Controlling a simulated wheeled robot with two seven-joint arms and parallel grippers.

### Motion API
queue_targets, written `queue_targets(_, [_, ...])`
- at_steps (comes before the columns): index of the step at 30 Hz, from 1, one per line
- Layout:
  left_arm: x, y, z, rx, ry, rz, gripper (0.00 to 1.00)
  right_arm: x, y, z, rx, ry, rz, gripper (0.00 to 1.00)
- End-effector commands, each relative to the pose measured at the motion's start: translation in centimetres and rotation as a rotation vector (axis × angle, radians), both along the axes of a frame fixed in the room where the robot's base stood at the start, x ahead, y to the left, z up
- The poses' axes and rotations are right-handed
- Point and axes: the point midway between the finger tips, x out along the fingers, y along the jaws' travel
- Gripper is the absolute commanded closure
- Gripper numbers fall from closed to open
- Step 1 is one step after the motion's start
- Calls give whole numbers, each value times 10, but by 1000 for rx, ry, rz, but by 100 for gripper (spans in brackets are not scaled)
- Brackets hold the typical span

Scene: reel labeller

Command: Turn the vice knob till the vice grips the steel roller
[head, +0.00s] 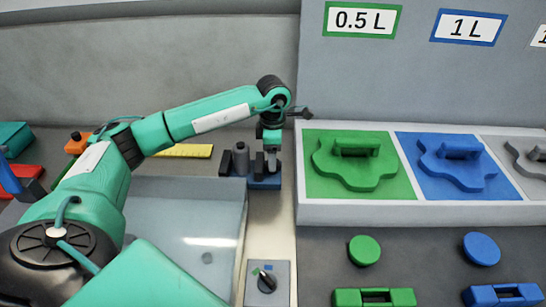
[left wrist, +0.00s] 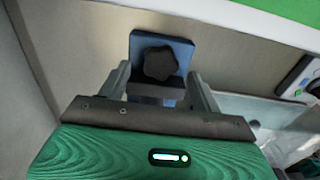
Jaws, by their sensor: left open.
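The blue vice (head: 265,184) stands on the bench at the middle of the head view, and its blue body also shows in the left wrist view (left wrist: 140,42). The grey steel roller (head: 241,160) stands upright at the vice's left part. Whether the jaws touch it I cannot tell. The black lobed vice knob (left wrist: 160,63) shows in the left wrist view between my fingers. My left gripper (head: 271,162) is open, pointing down over the vice's right end, with a finger on each side of the knob, apparently apart from it. The roller is hidden in the wrist view.
A clear-topped box (head: 190,190) lies in front and left of the vice. A panel with green (head: 320,185) and blue (head: 410,188) shaped places stands to the right. A yellow ruler (head: 190,151) lies behind the box. A small dial box (head: 267,284) is nearer me.

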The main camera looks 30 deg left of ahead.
Motion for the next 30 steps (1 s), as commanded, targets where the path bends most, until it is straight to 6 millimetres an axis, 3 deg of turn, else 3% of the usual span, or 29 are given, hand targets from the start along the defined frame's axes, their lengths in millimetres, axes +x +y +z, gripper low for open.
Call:
queue_targets(6, [0,0,-22,-1,1,1,35,-4,9,1,10,3,-2,64])
queue_targets(16, [0,0,-26,-1,-1,0,35,1,5,1,6,-4,1,64])
queue_targets(23, [0,0,-26,-1,-1,0,78,3,-5,1,-6,-4,4,64])
queue_targets(30, [0,0,-26,0,-1,-17,79,1,-7,-1,-9,1,5,64])
